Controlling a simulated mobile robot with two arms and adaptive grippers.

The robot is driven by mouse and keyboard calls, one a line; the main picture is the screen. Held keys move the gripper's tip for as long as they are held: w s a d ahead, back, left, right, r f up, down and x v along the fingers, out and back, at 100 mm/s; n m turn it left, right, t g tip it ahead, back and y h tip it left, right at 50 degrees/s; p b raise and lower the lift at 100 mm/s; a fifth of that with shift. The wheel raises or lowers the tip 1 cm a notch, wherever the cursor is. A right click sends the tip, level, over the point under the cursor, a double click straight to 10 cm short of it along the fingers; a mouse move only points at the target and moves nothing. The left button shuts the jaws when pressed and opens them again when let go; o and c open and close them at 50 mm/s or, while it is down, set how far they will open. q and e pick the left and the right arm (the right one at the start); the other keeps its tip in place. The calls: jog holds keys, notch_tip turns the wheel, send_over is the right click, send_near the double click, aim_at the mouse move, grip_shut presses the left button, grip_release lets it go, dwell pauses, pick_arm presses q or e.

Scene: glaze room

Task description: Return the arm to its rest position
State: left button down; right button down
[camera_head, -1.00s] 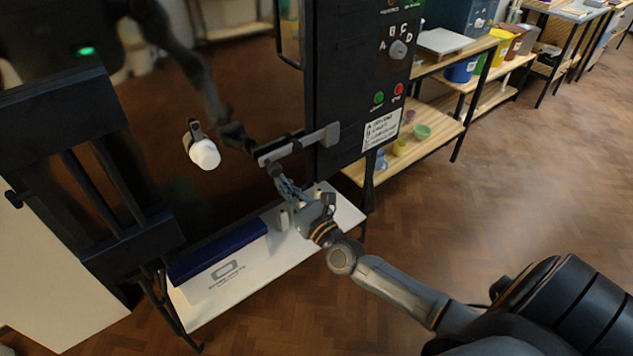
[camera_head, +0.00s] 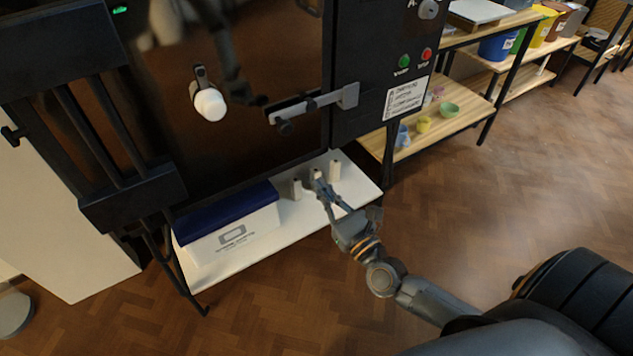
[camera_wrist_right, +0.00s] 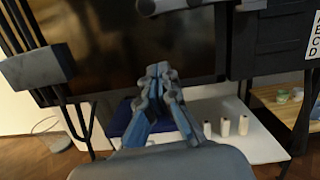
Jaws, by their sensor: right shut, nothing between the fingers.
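My right arm comes in from the lower right in the head view. Its gripper (camera_head: 320,184) is shut and empty, in front of the white shelf below the dark kiln door (camera_head: 265,140). In the right wrist view the closed fingers (camera_wrist_right: 158,75) point toward the dark door, with nothing between them. The latch bar (camera_head: 308,104) of the kiln is above the gripper, apart from it. My left gripper is not in view.
The white shelf (camera_head: 262,240) holds a blue-lidded white box (camera_head: 235,232) and small white posts (camera_head: 335,170) close to the gripper. A white knob (camera_head: 210,105) sticks out of the door. A wooden rack (camera_head: 460,125) stands right. The floor at right is clear.

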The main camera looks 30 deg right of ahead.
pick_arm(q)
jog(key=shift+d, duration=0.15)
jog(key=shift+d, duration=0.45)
